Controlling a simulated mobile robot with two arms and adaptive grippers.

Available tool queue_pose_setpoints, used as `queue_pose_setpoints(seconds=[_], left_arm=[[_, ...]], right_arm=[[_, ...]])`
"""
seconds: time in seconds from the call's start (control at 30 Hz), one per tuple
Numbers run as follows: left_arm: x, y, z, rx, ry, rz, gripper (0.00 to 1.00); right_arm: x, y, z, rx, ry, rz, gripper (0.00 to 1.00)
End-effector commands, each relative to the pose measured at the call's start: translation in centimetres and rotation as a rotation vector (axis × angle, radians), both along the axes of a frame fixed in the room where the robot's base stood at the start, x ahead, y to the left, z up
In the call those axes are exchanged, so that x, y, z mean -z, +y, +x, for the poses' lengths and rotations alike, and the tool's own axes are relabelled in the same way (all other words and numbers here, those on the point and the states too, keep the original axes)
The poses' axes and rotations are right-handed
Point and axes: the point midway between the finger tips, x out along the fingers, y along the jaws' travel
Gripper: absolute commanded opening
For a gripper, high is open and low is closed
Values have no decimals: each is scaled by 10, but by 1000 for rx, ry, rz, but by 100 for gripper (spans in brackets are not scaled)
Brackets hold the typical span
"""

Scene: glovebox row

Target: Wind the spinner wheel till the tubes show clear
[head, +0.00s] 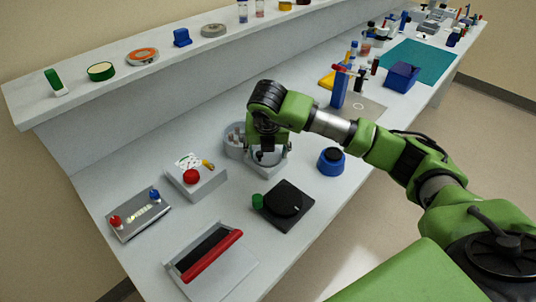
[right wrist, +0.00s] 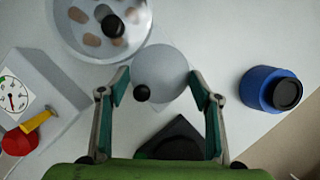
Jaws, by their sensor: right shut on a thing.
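The spinner is a grey unit with a round bowl (right wrist: 60,34) holding several brownish tubes (right wrist: 92,40) around a black-topped hub (right wrist: 113,27). In the head view the bowl (head: 231,142) shows left of my right gripper. Beside the bowl is a smooth grey wheel (right wrist: 163,72) with a small black knob (right wrist: 141,93) near its rim. My right gripper (head: 266,150) points down over the wheel. In the head view the gripper hides most of the wheel. My left gripper is out of view.
A gauge box with a red knob (head: 191,177) stands left of the spinner. A blue round pot (head: 331,161) is to the right and a black plate device (head: 284,205) in front. A red-handled device (head: 211,262) lies nearer. A raised shelf (head: 120,88) runs behind.

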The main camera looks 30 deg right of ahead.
Motion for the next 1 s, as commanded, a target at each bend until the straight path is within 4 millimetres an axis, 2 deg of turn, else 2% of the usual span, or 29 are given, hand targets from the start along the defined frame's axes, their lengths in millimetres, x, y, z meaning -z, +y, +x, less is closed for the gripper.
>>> queue_pose_setpoints(seconds=[0.6, 0.63, 0.7, 1.0], left_arm=[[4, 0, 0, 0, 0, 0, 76], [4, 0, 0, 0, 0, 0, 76], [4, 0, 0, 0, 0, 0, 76], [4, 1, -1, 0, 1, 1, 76]], right_arm=[[0, 0, 1, 43, -1, 1, 37], [0, 0, 1, 43, -1, 1, 64], [0, 0, 1, 42, -1, 1, 76], [0, 0, 0, 42, -1, 1, 76]])
